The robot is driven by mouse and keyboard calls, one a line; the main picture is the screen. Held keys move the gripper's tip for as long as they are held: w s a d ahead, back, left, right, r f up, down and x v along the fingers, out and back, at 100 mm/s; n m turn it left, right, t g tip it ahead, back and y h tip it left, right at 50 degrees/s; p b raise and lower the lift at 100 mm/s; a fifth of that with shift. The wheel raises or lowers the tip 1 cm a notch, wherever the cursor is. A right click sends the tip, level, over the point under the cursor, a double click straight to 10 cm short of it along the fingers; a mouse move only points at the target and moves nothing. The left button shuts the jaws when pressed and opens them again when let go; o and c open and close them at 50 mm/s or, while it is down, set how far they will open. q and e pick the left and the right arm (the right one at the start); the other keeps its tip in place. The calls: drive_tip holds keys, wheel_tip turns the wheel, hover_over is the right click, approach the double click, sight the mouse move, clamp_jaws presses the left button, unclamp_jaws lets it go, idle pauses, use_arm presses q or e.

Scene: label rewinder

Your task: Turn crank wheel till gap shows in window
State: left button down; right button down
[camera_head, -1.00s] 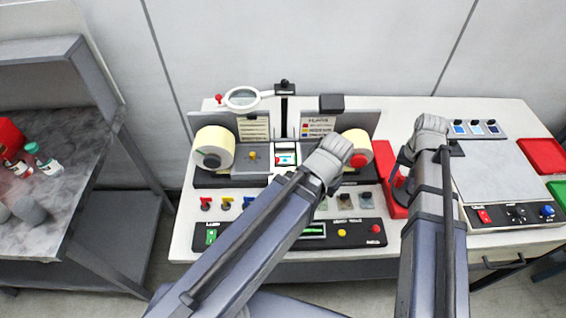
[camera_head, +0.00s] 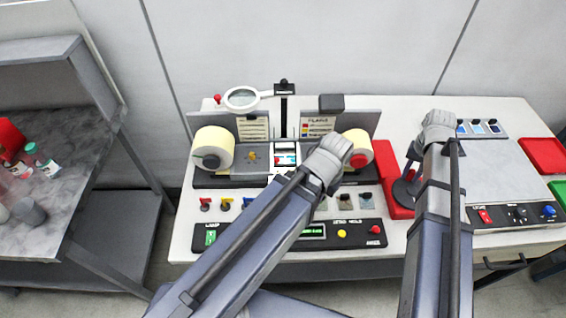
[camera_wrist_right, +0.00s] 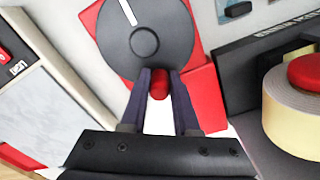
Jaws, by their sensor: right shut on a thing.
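The crank wheel (camera_wrist_right: 145,40) is a dark disc with a white mark on a red base (camera_wrist_right: 207,95). In the right wrist view my right gripper (camera_wrist_right: 160,76) is shut on its red knob (camera_wrist_right: 159,86), at the rim nearest the camera. In the head view the wheel (camera_head: 402,194) is partly hidden by my right arm. The window (camera_head: 285,158) sits mid-machine, showing white with a small cyan and red printed patch; I cannot make out a gap. My left arm reaches over the machine's centre, and its fingers are hidden behind its wrist.
A cream roll (camera_head: 214,147) stands left of the window and another roll (camera_head: 357,146) right of it. A magnifier (camera_head: 242,97) stands behind. A front control panel (camera_head: 350,234) and a grey plate (camera_head: 497,175) lie near my arms.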

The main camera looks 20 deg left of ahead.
sight(418, 182)
use_arm(q)
drive_tip(key=shift+d+r, duration=0.1)
drive_tip(key=shift+d, duration=0.05)
use_arm(e)
drive_tip(key=d, duration=0.3)
drive_tip(key=shift+w+d+r, duration=0.1)
drive_tip(key=shift+w+d, duration=0.15)
drive_tip(key=shift+w, duration=0.1)
drive_tip(key=shift+s+d, duration=0.25)
drive_tip(key=shift+d, duration=0.3)
drive_tip(key=shift+s+d, duration=0.1)
